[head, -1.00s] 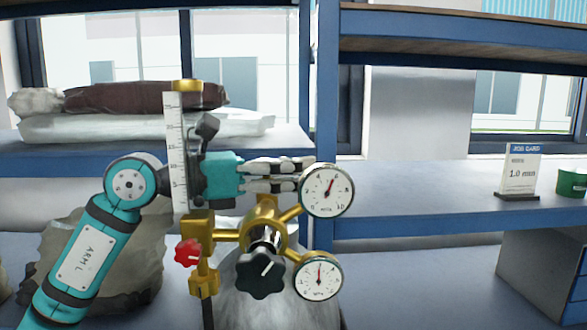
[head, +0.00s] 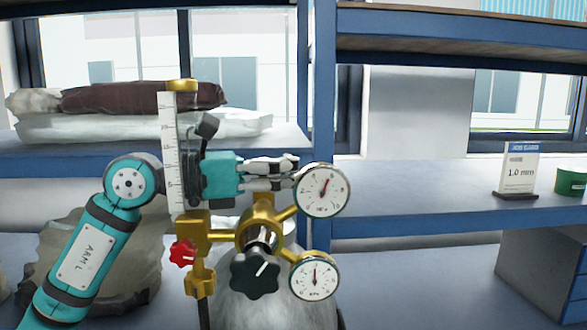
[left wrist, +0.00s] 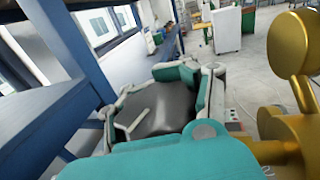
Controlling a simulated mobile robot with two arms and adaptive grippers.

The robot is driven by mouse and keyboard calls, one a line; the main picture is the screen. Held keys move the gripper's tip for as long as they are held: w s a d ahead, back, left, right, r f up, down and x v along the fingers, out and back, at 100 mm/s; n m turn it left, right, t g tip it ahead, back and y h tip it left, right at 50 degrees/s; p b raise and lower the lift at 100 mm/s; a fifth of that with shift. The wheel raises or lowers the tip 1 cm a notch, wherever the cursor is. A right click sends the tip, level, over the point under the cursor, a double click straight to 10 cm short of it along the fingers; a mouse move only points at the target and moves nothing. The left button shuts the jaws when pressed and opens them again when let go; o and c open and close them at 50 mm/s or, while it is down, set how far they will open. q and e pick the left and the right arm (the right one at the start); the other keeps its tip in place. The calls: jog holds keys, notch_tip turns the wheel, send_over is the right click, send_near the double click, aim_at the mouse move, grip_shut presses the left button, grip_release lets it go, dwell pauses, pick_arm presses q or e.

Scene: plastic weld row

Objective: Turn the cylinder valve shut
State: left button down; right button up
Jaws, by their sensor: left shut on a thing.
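My left gripper (head: 285,173) reaches in from the left in the head view, its fingers pointing right, tips beside the upper gauge (head: 321,190). In the left wrist view my left gripper (left wrist: 160,100) is shut around a dark grey knob with a white line on top, which looks like the cylinder valve (left wrist: 165,105). The valve is hidden in the head view. Below stands the brass regulator (head: 258,222) with a lower gauge (head: 314,275), a black lobed knob (head: 254,273) and a red knob (head: 183,252). The pale cylinder (head: 270,312) shows beneath. My right gripper is out of view.
A clear flow tube with a white scale (head: 168,150) stands close to my left wrist. Bags lie on the left shelf (head: 290,141). A job card (head: 518,170) and green container (head: 571,182) stand on the right shelf. The right shelf's middle is clear.

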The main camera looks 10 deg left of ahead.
pick_arm(q)
jog(key=shift+f+g+h, duration=0.1)
jog(key=shift+g+h, duration=0.2)
jog(key=shift+g, duration=0.1)
jog(key=shift+s+d+m+g+h, duration=0.15)
jog(key=shift+s+m+g+h, duration=0.15)
jog(key=shift+m+g, duration=0.55)
jog(key=m+g, duration=0.1)
jog(key=g, duration=0.1)
jog(key=m+g, duration=0.1)
jog(key=shift+s+m+g+h, duration=0.25)
jog(key=shift+s+g+h, duration=0.1)
jog(key=shift+h, duration=0.05)
jog(key=m+g, duration=0.1)
jog(key=g, duration=0.1)
jog(key=s+m+g, duration=0.1)
jog(key=shift+r+g+p, duration=0.2)
jog(key=shift+g+p, duration=0.15)
jog(key=shift+g, duration=0.05)
jog(key=shift+s+m+g+y+p, duration=0.15)
jog(key=shift+s+m+g+p, duration=0.1)
jog(key=shift+m+g, duration=0.55)
jog(key=shift+s+m+g+y+p, duration=0.2)
jog(key=shift+m+g, duration=0.4)
jog(key=shift+g, duration=0.4)
